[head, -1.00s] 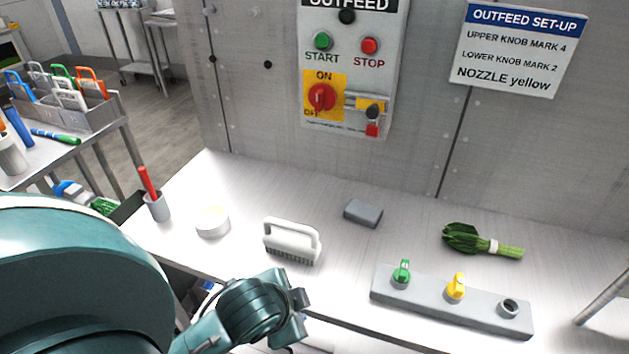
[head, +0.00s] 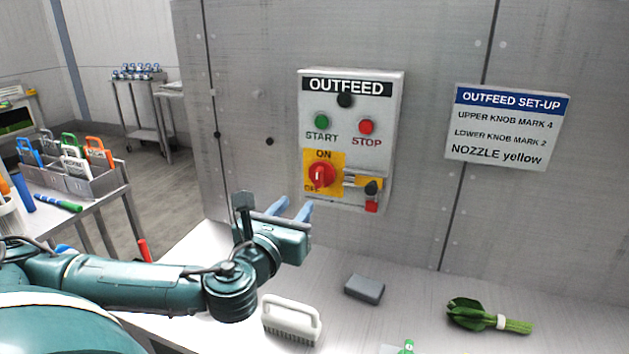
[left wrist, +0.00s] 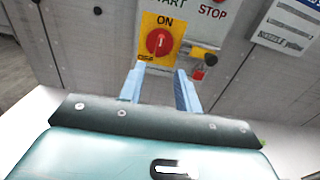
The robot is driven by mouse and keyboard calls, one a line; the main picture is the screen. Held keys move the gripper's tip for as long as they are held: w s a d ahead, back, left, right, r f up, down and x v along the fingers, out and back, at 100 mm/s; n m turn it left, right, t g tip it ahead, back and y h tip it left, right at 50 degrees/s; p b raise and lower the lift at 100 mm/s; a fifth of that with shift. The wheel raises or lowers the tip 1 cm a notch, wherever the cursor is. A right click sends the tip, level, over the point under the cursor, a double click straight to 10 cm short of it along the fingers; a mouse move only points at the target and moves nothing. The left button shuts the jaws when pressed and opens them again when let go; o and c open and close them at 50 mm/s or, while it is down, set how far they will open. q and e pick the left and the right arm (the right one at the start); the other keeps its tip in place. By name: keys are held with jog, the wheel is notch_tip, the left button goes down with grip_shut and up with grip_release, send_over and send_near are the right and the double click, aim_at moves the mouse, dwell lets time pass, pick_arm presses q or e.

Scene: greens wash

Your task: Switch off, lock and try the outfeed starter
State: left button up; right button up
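The grey OUTFEED starter box (head: 393,120) is on the wall, with a green START button (head: 321,121), a red STOP button (head: 367,126) and a black round part above them. Its red rotary switch (head: 321,175) sits on a yellow ON/OFF plate. The red switch also shows in the left wrist view (left wrist: 159,42). Beside it are a yellow hasp-like piece, a dark knob (head: 371,188) and a small red block (head: 371,206). My left gripper (head: 292,209) is open and empty, below and left of the switch, its blue fingers apart. My right gripper is not in view.
A white brush (head: 291,318), a grey block (head: 365,288) and bundled greens (head: 487,316) lie on the counter. A set-up sign (head: 506,127) hangs at right.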

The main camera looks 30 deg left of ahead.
aim_at(317, 179)
pick_arm(q)
jog(key=p+x, duration=0.2)
jog(key=x, duration=0.9)
jog(key=shift+w+a, duration=0.1)
jog(key=shift+w, duration=0.1)
grip_shut()
